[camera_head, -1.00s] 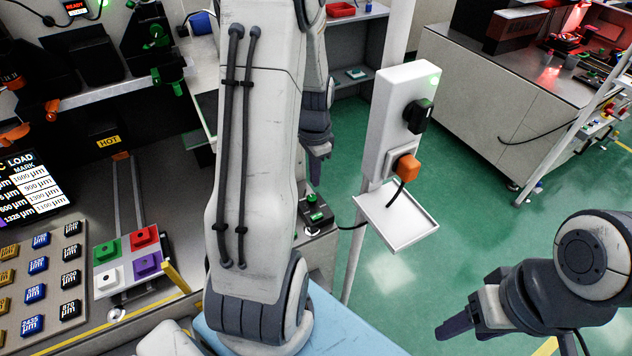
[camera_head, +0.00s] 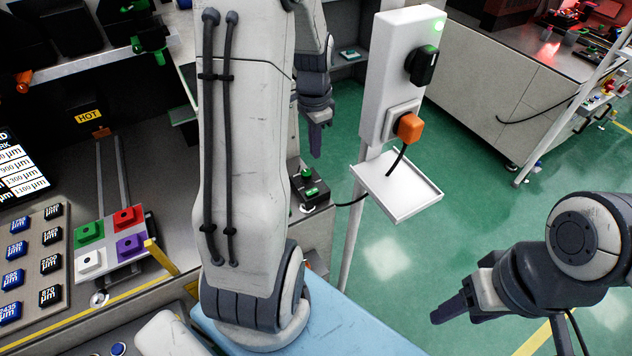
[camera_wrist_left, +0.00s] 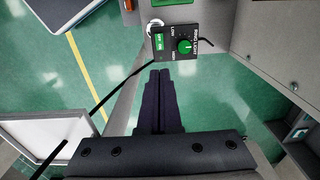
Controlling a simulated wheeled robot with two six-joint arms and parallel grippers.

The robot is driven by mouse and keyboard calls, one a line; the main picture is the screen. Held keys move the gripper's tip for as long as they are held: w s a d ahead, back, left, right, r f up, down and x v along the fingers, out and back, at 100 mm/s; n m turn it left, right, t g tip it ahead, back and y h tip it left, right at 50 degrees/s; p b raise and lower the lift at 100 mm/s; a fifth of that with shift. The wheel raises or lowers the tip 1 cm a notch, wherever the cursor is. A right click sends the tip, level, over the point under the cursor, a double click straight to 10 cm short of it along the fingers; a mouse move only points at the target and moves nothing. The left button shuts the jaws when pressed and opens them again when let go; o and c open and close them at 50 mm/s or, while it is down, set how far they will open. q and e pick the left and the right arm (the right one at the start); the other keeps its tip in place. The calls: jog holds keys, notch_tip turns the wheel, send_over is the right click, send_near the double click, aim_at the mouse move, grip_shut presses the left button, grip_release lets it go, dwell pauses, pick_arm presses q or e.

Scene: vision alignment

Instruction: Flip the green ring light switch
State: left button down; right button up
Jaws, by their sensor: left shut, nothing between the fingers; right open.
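A small black control box (camera_head: 309,189) with a green knob and a green rocker switch stands on a grey ledge, left of the pole. In the left wrist view the box (camera_wrist_left: 178,42) shows its labelled face, with the green switch (camera_wrist_left: 159,43) left of the round green knob (camera_wrist_left: 184,46). My left gripper (camera_head: 316,150) is shut and empty above the box in the head view. In the left wrist view its fingertips (camera_wrist_left: 160,74) point at the box, just short of the switch and apparently apart from it. My right gripper (camera_head: 447,312) is open, low at the right.
A white outlet panel (camera_head: 398,75) with a black plug and an orange plug (camera_head: 409,127) hangs on the pole, above a white tray (camera_head: 398,186). A black cable runs from the box. Coloured buttons (camera_head: 128,217) lie at left. Green floor (camera_head: 480,200) is free at right.

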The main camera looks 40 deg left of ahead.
aim_at(316, 190)
pick_arm(q)
notch_tip(316, 190, down, 13)
jog(key=shift+w+r+b, duration=0.1)
jog(key=shift+b, duration=0.3)
jog(key=shift+d+f, duration=0.1)
jog(key=shift+f, duration=0.15)
dwell(0.4)
jog(key=shift+s+a+r, duration=0.25)
jog(key=shift+s+a, duration=0.05)
jog(key=shift+s, duration=0.4)
notch_tip(316, 190, up, 5)
jog(key=p, duration=0.5)
jog(key=shift+r, duration=0.1)
notch_tip(316, 190, up, 9)
